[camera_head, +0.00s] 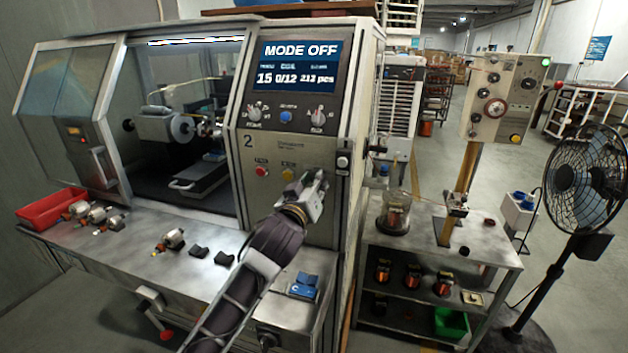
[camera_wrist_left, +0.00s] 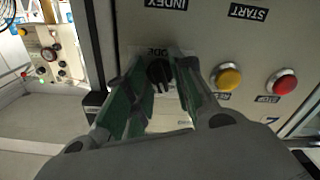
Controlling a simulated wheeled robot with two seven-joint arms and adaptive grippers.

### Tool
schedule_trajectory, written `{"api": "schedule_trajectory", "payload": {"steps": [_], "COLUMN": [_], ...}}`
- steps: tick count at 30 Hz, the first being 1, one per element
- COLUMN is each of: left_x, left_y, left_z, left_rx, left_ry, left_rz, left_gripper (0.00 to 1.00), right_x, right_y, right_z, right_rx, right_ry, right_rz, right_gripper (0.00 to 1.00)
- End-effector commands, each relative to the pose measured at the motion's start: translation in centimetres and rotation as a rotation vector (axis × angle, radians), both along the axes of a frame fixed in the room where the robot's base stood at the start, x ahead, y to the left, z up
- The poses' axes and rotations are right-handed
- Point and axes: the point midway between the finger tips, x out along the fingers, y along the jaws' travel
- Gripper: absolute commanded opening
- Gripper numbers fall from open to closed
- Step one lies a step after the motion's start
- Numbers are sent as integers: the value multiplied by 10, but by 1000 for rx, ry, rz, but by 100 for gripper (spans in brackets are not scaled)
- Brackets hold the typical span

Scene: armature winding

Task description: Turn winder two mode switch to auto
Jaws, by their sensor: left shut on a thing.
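Winder two (camera_head: 282,150) carries a large "2" on its front panel, and its screen (camera_head: 298,65) reads MODE OFF. The mode switch (camera_wrist_left: 158,72) is a black knob under a partly covered label in the left wrist view, where the panel appears upside down. My left gripper (camera_head: 320,183) is at the panel, right of the yellow button (camera_head: 287,174). In the left wrist view its green-padded fingers (camera_wrist_left: 160,92) are shut on the switch, one on each side. In the head view the gripper hides the switch. My right gripper is out of view.
A red stop button (camera_head: 261,171) sits left of the yellow one. Two dials (camera_head: 317,116) are above on the panel. The steel worktop (camera_head: 130,262) holds several armatures (camera_head: 172,240) and a red bin (camera_head: 52,208). A fan (camera_head: 585,180) stands at the right.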

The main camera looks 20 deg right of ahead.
Motion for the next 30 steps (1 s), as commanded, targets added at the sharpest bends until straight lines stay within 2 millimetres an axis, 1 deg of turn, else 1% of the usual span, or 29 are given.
{"api": "schedule_trajectory", "payload": {"steps": [1,5,8,19,30], "left_x": [0,0,0,0,0], "left_y": [0,0,0,0,0], "left_z": [1,1,2,2,2], "left_rx": [33,117,186,456,741], "left_ry": [-18,-75,-121,-304,-498], "left_rz": [1,0,1,0,-1], "left_gripper": [1,1,1,1,1], "right_x": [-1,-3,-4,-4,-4], "right_y": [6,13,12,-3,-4], "right_z": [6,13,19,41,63], "right_rx": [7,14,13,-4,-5], "right_ry": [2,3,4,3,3], "right_rz": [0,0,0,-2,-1], "right_gripper": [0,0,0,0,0]}}
